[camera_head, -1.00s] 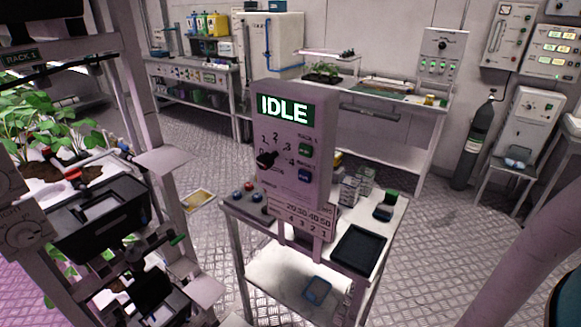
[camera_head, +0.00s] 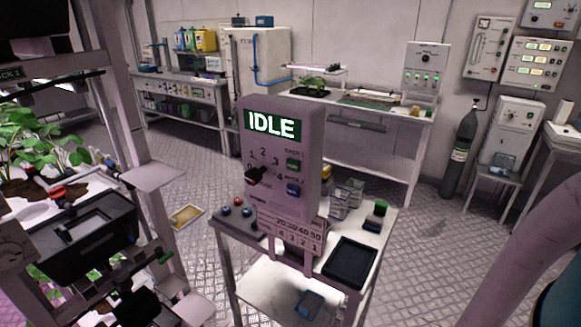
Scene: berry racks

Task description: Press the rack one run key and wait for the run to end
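The control box (camera_head: 281,210) stands upright on a small white cart in the middle of the view. Its green display (camera_head: 272,124) reads IDLE. A black dose knob (camera_head: 262,174) sits on its left, with numbers around it. On its right are a green key (camera_head: 293,165), labelled for a rack, and a blue key (camera_head: 293,190) below it. The lettering beside the keys is too small to read surely. The rack marked RACK 1 (camera_head: 14,73) stands at the left with leafy plants. My gripper is not in view; a pale arm-like part at the lower right may be mine.
The cart (camera_head: 228,244) also carries a black tray (camera_head: 350,262), small clear boxes and coloured knobs. A yellowish plate (camera_head: 186,215) lies on the floor between rack and cart. Benches and a grey gas cylinder (camera_head: 459,155) line the back wall. Floor to the cart's right is clear.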

